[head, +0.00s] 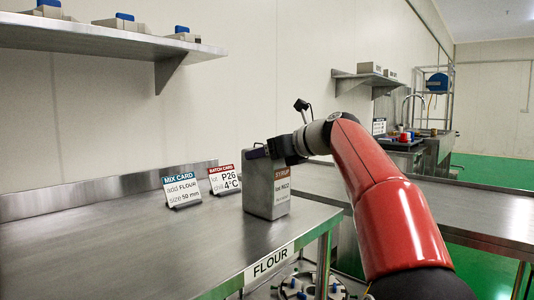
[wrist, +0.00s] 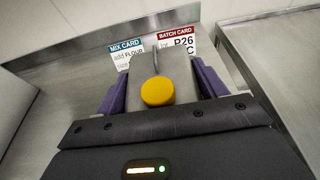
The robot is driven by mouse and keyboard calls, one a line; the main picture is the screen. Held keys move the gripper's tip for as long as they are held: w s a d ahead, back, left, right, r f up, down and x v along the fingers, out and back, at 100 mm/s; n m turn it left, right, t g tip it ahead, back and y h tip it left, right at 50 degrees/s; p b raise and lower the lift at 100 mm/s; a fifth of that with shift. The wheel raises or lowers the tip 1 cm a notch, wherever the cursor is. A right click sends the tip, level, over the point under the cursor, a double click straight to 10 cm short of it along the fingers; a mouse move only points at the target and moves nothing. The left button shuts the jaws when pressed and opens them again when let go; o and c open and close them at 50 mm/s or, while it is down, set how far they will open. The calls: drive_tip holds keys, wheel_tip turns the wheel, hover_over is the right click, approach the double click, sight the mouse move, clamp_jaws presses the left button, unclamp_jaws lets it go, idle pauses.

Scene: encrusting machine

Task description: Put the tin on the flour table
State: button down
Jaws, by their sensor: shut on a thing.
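The tin (head: 264,189) is a grey rectangular can with a label headed SYRUP, upright at the right end of the flour table (head: 120,245), which bears a FLOUR sign on its front edge. The tin's base appears to be on or just above the tabletop; I cannot tell which. My gripper (head: 262,152) is shut on the upper part of the tin. In the wrist view the tin (wrist: 160,70) with its round yellow cap sits between the two purple fingers. The tin's far side is hidden.
A mix card (head: 181,189) and a batch card (head: 224,179) stand behind the tin, to its left. The table's left and front are clear. A wall shelf (head: 100,40) hangs above. Another steel counter (head: 460,205) lies to the right, with a sink area beyond.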

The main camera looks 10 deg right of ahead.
drive_tip(key=shift+r, duration=0.2)
drive_tip(key=shift+c, duration=0.8)
unclamp_jaws()
drive_tip(key=shift+f, duration=0.2)
drive_tip(key=v, duration=1.2)
